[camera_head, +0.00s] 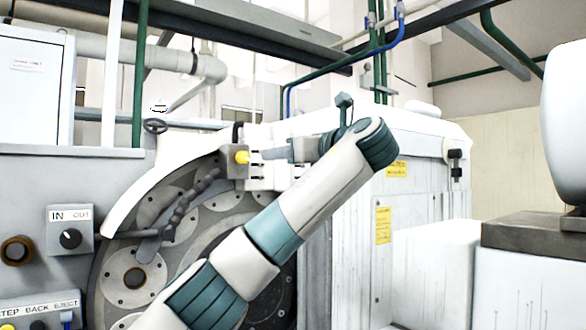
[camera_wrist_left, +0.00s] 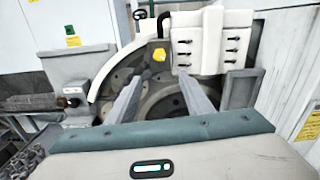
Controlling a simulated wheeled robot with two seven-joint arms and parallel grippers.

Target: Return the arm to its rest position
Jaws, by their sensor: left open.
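My left arm rises from the bottom of the head view and bends at the wrist. My left gripper (camera_head: 268,154) points left towards a small box with a yellow button (camera_head: 242,157), close to it in the picture; I cannot tell whether it touches. In the left wrist view my left gripper (camera_wrist_left: 159,79) has its two grey fingers spread apart with nothing between them. The yellow button (camera_wrist_left: 159,55) shows just beyond the fingertips there. My right gripper is in neither view.
The ring grinder's round plate (camera_head: 132,278) stands behind my arm, with a jointed hose (camera_head: 180,212) in front. An IN/OUT switch box (camera_head: 70,230) is at left. White machine housing (camera_head: 355,240) is at right. Pipes cross above.

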